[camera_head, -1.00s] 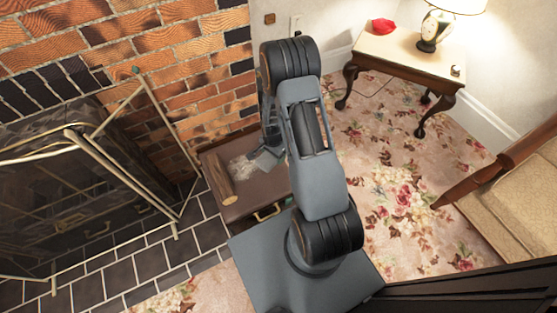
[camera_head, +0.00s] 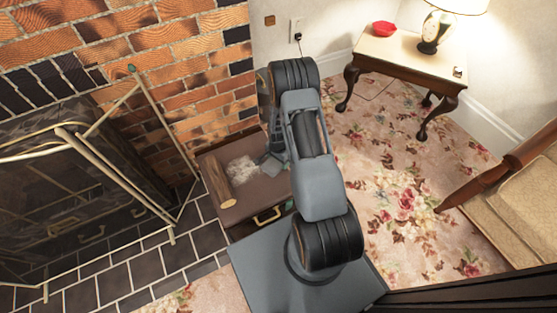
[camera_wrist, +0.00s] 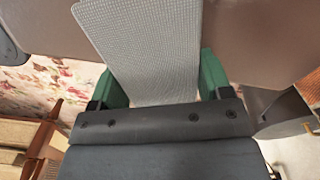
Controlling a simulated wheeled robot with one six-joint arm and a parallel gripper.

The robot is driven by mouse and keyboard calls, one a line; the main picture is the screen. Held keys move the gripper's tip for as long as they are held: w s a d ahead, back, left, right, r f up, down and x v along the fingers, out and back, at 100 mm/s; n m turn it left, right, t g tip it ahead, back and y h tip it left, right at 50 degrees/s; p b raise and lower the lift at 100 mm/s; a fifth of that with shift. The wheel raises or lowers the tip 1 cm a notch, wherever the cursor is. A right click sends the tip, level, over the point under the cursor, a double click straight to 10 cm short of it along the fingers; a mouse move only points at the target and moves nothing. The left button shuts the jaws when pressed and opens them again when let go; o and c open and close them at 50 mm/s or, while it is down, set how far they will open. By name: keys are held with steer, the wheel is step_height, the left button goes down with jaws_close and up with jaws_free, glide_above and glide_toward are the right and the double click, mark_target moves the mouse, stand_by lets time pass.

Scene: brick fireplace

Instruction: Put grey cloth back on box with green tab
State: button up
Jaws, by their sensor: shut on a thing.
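The grey woven cloth (camera_wrist: 150,45) fills the upper middle of the wrist view, between the two green fingers of my gripper (camera_wrist: 157,65). My gripper is shut on the cloth. The brown box (camera_wrist: 255,35) shows behind the cloth; I cannot tell whether the cloth touches it. In the head view my gripper (camera_head: 272,164) is low over the box top (camera_head: 258,190), near its back right, partly hidden by my arm. The cloth is not clear in the head view. The green tab is not clearly visible.
A log (camera_head: 218,182) and a pale, rough patch (camera_head: 243,170) are on the box top. The fireplace screen (camera_head: 105,165) stands left. A side table (camera_head: 400,55) with a lamp (camera_head: 436,30) and red object (camera_head: 383,28) stands back right. Open floral carpet (camera_head: 400,180) lies right.

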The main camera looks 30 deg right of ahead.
steer(key=shift+f, duration=0.1)
steer(key=o, duration=0.9)
steer(key=s+a+r+n+t+p, duration=0.1)
steer(key=a+r+n+p, duration=0.15)
steer(key=r, duration=1.15)
steer(key=s+a+r+n+p, duration=0.1)
steer(key=s+a+r+n, duration=0.15)
steer(key=r, duration=1.25)
steer(key=s+a+r+n, duration=0.2)
steer(key=s+r+n, duration=0.1)
steer(key=s, duration=0.1)
steer(key=s+a+r+n+t, duration=0.1)
steer(key=s+r+n, duration=0.1)
steer(key=s+r, duration=0.2)
steer(key=s+a+r+n, duration=0.2)
steer(key=s+r+n, duration=0.1)
steer(key=r, duration=0.1)
steer(key=shift+s+a+n+t, duration=0.3)
steer(key=shift+s+t, duration=0.1)
